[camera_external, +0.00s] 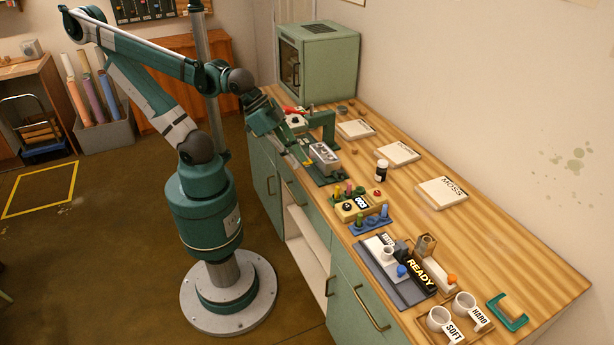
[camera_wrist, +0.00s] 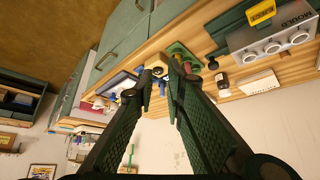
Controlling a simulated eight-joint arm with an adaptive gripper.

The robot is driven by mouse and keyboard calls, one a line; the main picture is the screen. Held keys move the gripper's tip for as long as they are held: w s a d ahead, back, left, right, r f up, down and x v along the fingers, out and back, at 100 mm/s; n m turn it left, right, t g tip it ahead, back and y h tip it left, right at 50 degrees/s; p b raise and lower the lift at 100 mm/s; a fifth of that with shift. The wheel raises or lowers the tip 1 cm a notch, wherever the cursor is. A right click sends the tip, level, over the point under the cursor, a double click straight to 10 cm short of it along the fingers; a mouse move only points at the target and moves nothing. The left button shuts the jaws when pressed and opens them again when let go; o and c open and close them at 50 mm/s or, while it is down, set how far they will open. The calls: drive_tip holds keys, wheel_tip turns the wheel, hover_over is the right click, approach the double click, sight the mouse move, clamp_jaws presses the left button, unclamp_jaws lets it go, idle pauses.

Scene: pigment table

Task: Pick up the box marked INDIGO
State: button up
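Three flat pale boxes lie in a row along the wall side of the wooden worktop. The nearest box (camera_external: 442,192) reads MOSS. The labels on the middle box (camera_external: 398,154) and the far box (camera_external: 355,129) are too small to read, so I cannot tell which is INDIGO. A pale box (camera_wrist: 259,83) also shows in the wrist view, its label unreadable. My gripper (camera_external: 303,160) is over the worktop's front edge, beside the metal mould and apart from the boxes. In the wrist view its two dark fingers (camera_wrist: 157,80) are spread with nothing held between them.
A green press with a metal mould (camera_external: 323,154) stands between my gripper and the boxes. A dark jar (camera_external: 382,170), a peg rack (camera_external: 360,203), a READY tray (camera_external: 380,266) and mugs (camera_external: 439,318) are nearer. A green cabinet (camera_external: 318,62) stands at the far end.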

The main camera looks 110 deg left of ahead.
drive_tip(key=o, duration=2.7)
drive_tip(key=w+a+r+n+g+p, duration=0.1)
drive_tip(key=w+a+n+p, duration=0.2)
drive_tip(key=a, duration=0.6)
drive_tip(key=w+a+r+g+y+p, duration=0.1)
drive_tip(key=w+a+g+p, duration=0.15)
drive_tip(key=w+a, duration=0.5)
drive_tip(key=w+a+r+n+g+p, duration=0.1)
drive_tip(key=w+a+r+n+p, duration=0.15)
drive_tip(key=a, duration=0.85)
drive_tip(key=s+a+f+n+g+p, duration=0.1)
drive_tip(key=a+f, duration=0.3)
drive_tip(key=a, duration=0.5)
drive_tip(key=s+a+f+n+p, duration=0.1)
drive_tip(key=s+a+f+p, duration=0.1)
drive_tip(key=a, duration=0.7)
drive_tip(key=s+a+f+n+g+h+p, duration=0.1)
drive_tip(key=a+f+p, duration=0.3)
drive_tip(key=a, duration=0.6)
drive_tip(key=shift+s+a+f+g, duration=0.1)
drive_tip(key=shift+s+f+g, duration=0.1)
drive_tip(key=shift+f, duration=0.4)
drive_tip(key=shift+s+f+g, duration=0.1)
drive_tip(key=shift+f+g, duration=0.05)
drive_tip(key=shift+f, duration=0.45)
drive_tip(key=shift+s+a+f, duration=0.2)
drive_tip(key=shift+a, duration=0.05)
